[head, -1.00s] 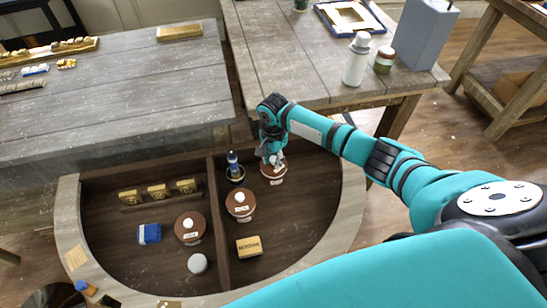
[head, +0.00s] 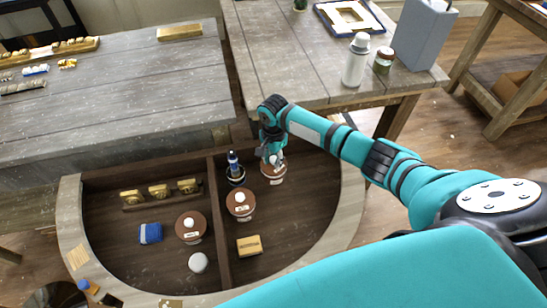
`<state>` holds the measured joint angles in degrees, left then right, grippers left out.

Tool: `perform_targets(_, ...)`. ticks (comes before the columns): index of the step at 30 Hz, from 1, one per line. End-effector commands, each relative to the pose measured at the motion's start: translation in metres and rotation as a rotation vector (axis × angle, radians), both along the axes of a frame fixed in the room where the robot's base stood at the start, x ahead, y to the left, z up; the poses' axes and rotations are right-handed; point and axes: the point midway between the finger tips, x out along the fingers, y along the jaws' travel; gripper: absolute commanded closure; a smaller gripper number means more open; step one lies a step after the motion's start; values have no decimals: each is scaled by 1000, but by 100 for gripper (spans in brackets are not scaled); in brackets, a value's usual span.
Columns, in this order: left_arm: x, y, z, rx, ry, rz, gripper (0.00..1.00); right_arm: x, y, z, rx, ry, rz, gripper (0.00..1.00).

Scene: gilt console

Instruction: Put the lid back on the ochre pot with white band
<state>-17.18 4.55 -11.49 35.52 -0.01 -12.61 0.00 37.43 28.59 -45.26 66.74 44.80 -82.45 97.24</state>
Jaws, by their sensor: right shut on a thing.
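My right gripper (head: 275,160) points down at the back right of the curved console and is shut on the pale knob of a brown lid (head: 266,171). The lid is at a pot with a pale band or label (head: 278,182); I cannot tell whether it is fully seated, as the gripper covers part of it. Two similar brown-lidded pots with white knobs stand nearby, one in the middle (head: 240,203) and one further left (head: 190,227). Which is ochre is hard to tell at this size. My left gripper is not in view.
A dark bottle (head: 235,168) stands close left of the gripper. A divider (head: 217,215) splits the console. A yellow box (head: 249,245), blue block (head: 150,233), white ball (head: 198,263) and gold blocks (head: 160,191) lie inside. A white bottle (head: 355,62) and small jar (head: 384,60) stand on the table behind.

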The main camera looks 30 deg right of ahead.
Motion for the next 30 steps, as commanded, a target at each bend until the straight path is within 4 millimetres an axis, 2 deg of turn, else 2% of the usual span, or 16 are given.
perform_targets(6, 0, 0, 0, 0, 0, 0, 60, 0, 0, 0, 0, 0, 0, 100)
perform_targets(7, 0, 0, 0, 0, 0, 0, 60, 0, 0, 0, 0, 0, 0, 76)
perform_targets(12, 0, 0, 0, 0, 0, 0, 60, 0, 0, 0, 0, 0, 0, 54)
perform_targets(18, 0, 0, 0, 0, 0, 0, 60, 0, 0, 0, 0, 0, 0, 52)
perform_targets(24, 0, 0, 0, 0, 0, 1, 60, 0, 0, 0, 0, 0, 0, 29)
perform_targets(30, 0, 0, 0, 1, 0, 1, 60, 0, 0, 0, 0, 0, 0, 29)
